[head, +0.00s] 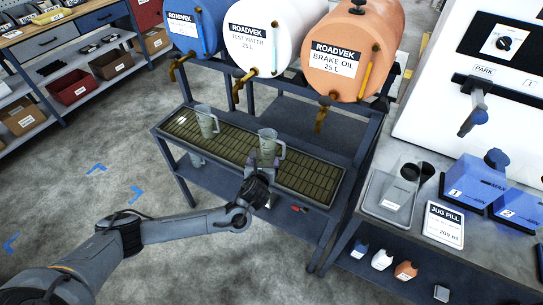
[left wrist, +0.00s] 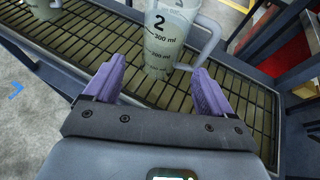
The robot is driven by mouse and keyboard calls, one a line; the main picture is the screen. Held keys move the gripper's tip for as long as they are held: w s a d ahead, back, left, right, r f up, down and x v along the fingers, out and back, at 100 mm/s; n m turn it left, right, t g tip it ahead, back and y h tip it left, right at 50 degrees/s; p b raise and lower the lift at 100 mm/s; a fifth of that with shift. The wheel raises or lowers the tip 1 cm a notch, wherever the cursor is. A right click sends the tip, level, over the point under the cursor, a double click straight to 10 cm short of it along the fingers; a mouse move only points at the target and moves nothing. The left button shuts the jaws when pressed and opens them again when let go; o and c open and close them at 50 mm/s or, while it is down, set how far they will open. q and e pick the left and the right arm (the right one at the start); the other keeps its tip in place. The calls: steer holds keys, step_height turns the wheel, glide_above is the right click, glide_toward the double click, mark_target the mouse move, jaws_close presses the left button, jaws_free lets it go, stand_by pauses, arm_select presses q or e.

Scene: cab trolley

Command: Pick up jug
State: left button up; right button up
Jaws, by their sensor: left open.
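A clear jug (head: 268,144) marked 2 stands upright on the grated rack (head: 330,192) below the barrels. It also shows in the left wrist view (left wrist: 165,42), with its handle on the right. My left gripper (head: 263,165) is open, on the near side of this jug. In the left wrist view its purple fingers (left wrist: 159,67) point at the jug's lower part, one to each side; I cannot tell whether they touch it. A second clear jug (head: 206,122) stands farther left on the grating, partly seen in the left wrist view (left wrist: 42,8). My right gripper is not in view.
Blue, white and orange barrels (head: 352,50) with taps hang above the rack. A bench on the right holds a grey tray (head: 390,200), blue boxes (head: 475,182) and a JUG FILL sign (head: 444,224). Shelves with bins (head: 68,84) stand at left. The floor before the rack is clear.

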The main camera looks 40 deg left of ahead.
mark_target(267, 152)
arm_select(q)
steer(key=b+x, duration=0.1)
steer(key=x, duration=0.4)
steer(key=shift+w+r, duration=0.15)
steer(key=shift+w, duration=0.2)
steer(key=shift+b+x, duration=0.8)
steer(key=shift+x, duration=1.75)
steer(key=shift+w+d+r, duration=0.1)
steer(key=shift+r, duration=0.05)
steer(key=c, duration=0.6)
steer(key=shift+r, duration=0.1)
steer(key=shift+c, duration=1)
steer(key=shift+r, duration=0.1)
